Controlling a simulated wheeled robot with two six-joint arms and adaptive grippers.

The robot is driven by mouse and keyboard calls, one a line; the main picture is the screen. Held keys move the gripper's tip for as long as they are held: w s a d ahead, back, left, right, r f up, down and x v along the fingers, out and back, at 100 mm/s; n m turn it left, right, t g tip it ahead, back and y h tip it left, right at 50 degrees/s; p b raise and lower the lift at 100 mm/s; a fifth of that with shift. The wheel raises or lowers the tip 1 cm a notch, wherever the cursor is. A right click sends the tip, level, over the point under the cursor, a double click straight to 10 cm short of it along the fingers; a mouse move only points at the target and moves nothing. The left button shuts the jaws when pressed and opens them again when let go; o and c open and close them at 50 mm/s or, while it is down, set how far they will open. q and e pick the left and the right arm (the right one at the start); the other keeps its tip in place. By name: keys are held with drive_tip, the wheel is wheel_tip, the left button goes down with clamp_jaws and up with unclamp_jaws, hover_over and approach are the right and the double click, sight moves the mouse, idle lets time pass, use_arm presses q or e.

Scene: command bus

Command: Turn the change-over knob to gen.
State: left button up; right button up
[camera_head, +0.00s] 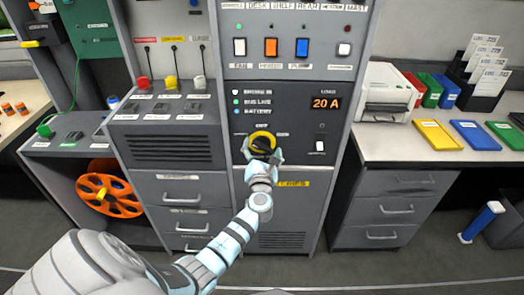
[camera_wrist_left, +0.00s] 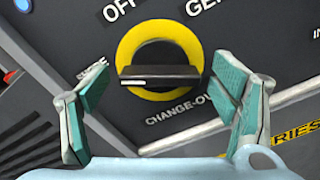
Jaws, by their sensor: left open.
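The change-over knob (camera_wrist_left: 160,75) is a black bar handle on a yellow ring, set in the dark panel. Its white mark is at the left end, on the side of a partly hidden label that seems to read SHORE. OFF shows above left of it and GEN above right. In the head view the yellow ring of the knob (camera_head: 262,135) shows just beyond my gripper. My left gripper (camera_head: 262,153) is open in front of the knob. In the left wrist view its fingers (camera_wrist_left: 167,100) stand apart on either side of the knob, not closed on it. My right gripper is out of view.
The 20 A display (camera_head: 326,103) and a white rocker switch (camera_head: 320,146) are right of the knob. Coloured switches (camera_head: 270,47) are above. Drawers (camera_head: 180,190) are left. A desk (camera_head: 430,145) with a printer (camera_head: 388,92) is right.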

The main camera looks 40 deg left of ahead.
use_arm(q)
drive_tip(key=shift+c, duration=0.6)
drive_tip(key=c, duration=1)
drive_tip(key=shift+c, duration=0.2)
